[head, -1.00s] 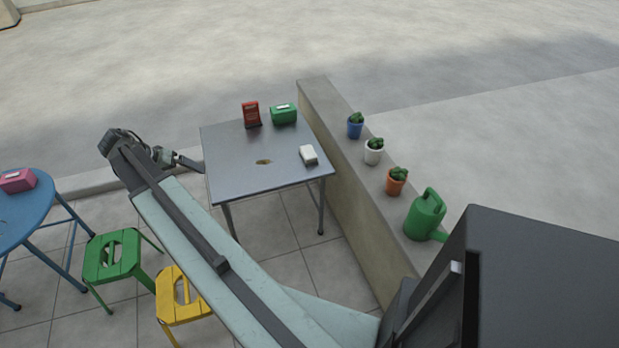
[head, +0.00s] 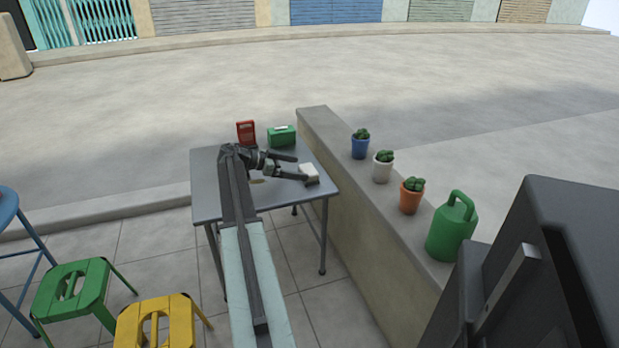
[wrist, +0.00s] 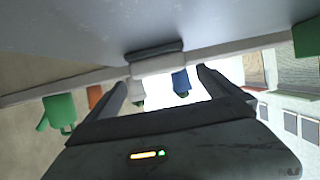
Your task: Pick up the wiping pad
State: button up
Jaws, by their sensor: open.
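The wiping pad (head: 309,170) is a small white block with a dark side, on the right part of the grey metal table (head: 205,190). My gripper (head: 299,167) is open and low over the table, its fingers pointing right toward the pad. In the wrist view, which looks upside down, the pad (wrist: 158,66) lies ahead between the two spread fingers of my gripper (wrist: 160,88). The fingers do not appear closed on it. In the head view the fingers hide part of the pad, so I cannot tell if they touch it.
A brown stain (head: 257,181) marks the tabletop. A red stand (head: 246,132) and a green box (head: 281,136) are at the table's back. A low wall (head: 345,190) with several potted plants and a green watering can (head: 452,228) runs along the right. Green (head: 72,292) and yellow (head: 157,318) stools stand front left.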

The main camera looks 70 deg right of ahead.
aim_at(308, 169)
jog(key=b+x, duration=0.1)
jog(key=x, duration=0.4)
jog(key=shift+s+d+b, duration=0.1)
jog(key=shift+s+b, duration=0.05)
jog(key=shift+b, duration=0.25)
jog(key=c, duration=1.3)
jog(key=shift+r, duration=0.15)
jog(key=shift+r+p, duration=0.3)
jog(key=shift+p, duration=0.2)
notch_tip(308, 169, up, 3)
jog(key=p, duration=0.3)
jog(key=shift+r, duration=0.1)
jog(key=a, duration=1)
jog(key=a+r+p, duration=0.1)
jog(key=a, duration=0.5)
jog(key=shift+w+a, duration=0.1)
jog(key=shift+w, duration=0.15)
